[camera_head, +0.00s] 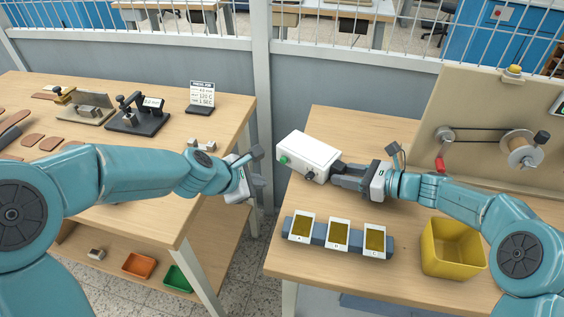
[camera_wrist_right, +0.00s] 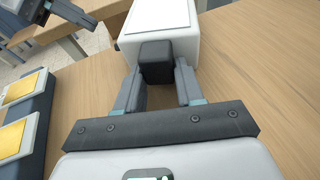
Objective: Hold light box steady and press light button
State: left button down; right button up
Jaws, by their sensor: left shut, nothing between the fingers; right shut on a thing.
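The white light box (camera_head: 309,151) stands at the left end of the right table. A green button (camera_head: 283,160) and a dark knob (camera_head: 309,176) are on its front side. My right gripper (camera_head: 338,175) is at the box's right end. In the right wrist view its fingers (camera_wrist_right: 158,75) are closed around a black block (camera_wrist_right: 156,62) against the white box (camera_wrist_right: 162,18). My left gripper (camera_head: 256,168) is shut and empty, in the air left of the box, apart from the green button. It also seems to show at the top left of the right wrist view (camera_wrist_right: 68,14).
A blue-grey rack with three gold-faced white cards (camera_head: 338,232) lies in front of the box. A yellow bin (camera_head: 452,248) stands to its right. A floor gap separates both tables.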

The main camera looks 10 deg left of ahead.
jog(key=o, duration=0.9)
jog(key=shift+d, duration=0.1)
